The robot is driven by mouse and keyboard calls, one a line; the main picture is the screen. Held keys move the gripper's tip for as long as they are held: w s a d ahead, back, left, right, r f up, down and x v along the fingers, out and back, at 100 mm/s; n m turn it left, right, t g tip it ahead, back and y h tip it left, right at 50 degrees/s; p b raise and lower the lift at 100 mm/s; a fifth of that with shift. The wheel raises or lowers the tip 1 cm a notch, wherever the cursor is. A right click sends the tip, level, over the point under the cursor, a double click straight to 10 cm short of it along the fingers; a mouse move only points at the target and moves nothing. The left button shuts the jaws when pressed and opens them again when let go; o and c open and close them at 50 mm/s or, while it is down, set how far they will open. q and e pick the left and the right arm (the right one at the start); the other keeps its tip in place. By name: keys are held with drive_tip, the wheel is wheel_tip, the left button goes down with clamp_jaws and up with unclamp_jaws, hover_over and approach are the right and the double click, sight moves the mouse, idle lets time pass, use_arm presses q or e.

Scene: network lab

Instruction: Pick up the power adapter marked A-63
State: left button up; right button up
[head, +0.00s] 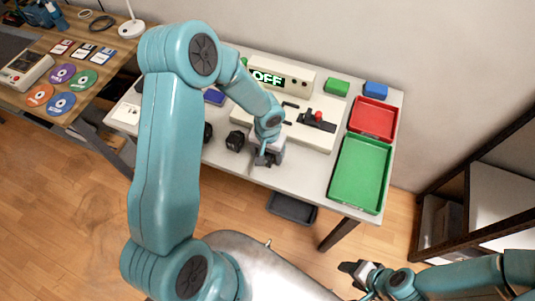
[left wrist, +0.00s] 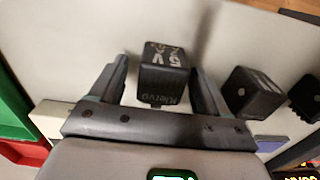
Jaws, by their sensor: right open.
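A black power adapter (left wrist: 163,70) with pale print, including "5V" and "Klervo", lies between the fingers of my left gripper (left wrist: 158,76) in the left wrist view. The fingers are spread, with a gap on each side of it. I cannot read A-63 on it. A second black adapter (left wrist: 254,93) and a third (left wrist: 305,97) lie to the right. In the head view my left gripper (head: 264,160) is low over the table's front edge and mostly hides the first adapter; another adapter (head: 236,140) shows to its left. My right gripper (head: 355,270) is open and empty, off the table.
The white table (head: 305,186) holds a cream station (head: 280,75) with a lit "OFF" display, a red tray (head: 373,119), a green tray (head: 360,174), and green (head: 336,87) and blue (head: 376,90) blocks. A dark shelf (head: 480,200) stands at right.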

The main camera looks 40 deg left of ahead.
use_arm(q)
drive_tip(key=c, duration=1.1)
drive_tip(key=shift+r, duration=0.2)
